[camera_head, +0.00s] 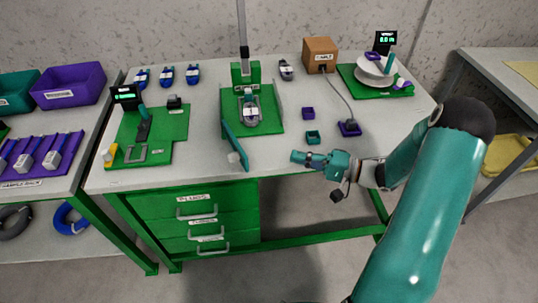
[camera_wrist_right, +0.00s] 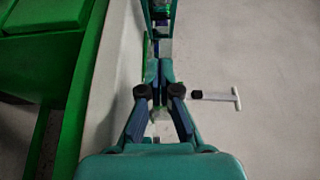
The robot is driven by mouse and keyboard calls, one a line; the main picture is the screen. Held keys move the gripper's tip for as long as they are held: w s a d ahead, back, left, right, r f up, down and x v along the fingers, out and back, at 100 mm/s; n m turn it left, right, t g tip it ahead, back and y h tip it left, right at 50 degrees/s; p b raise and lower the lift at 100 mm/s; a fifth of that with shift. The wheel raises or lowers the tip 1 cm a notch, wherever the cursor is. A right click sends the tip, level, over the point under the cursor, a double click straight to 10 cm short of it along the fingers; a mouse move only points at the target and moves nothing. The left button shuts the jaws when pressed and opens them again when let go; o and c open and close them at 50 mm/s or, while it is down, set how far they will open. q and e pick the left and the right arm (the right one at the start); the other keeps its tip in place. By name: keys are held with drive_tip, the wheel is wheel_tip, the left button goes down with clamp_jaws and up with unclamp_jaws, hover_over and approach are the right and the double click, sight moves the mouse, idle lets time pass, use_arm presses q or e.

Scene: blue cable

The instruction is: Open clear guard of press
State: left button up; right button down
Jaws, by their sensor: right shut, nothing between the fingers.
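The green press (camera_head: 245,74) stands at the back of the table on a green base plate (camera_head: 273,122). A teal bar (camera_head: 234,143) stands at the plate's front left, with a pale knob (camera_head: 234,158) beside it. It seems to belong to the guard; the clear panel itself is too faint to make out, so I cannot tell its angle. My right gripper (camera_head: 297,157) is at the table's front edge, right of the bar and apart from it. Its fingers (camera_wrist_right: 160,65) are shut and empty in the right wrist view. My left gripper is out of view.
Purple (camera_head: 308,113) and teal (camera_head: 312,137) bins sit right of the press plate. A brown box (camera_head: 320,54) and a reel stand (camera_head: 375,72) are farther back. Another green fixture plate (camera_head: 165,125) lies left. A white T-shaped part (camera_wrist_right: 235,98) shows beside my fingers.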

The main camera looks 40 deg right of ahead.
drive_tip(key=p+x, duration=0.1)
drive_tip(key=x, duration=0.7)
drive_tip(key=shift+w+a+r+p, duration=0.15)
drive_tip(key=shift+p, duration=0.15)
drive_tip(key=a, duration=0.1)
drive_tip(key=w+a, duration=0.1)
drive_tip(key=a, duration=0.1)
drive_tip(key=shift+w+a+p, duration=0.1)
drive_tip(key=shift+p, duration=0.3)
drive_tip(key=shift+w+a, duration=0.1)
drive_tip(key=shift+a, duration=0.4)
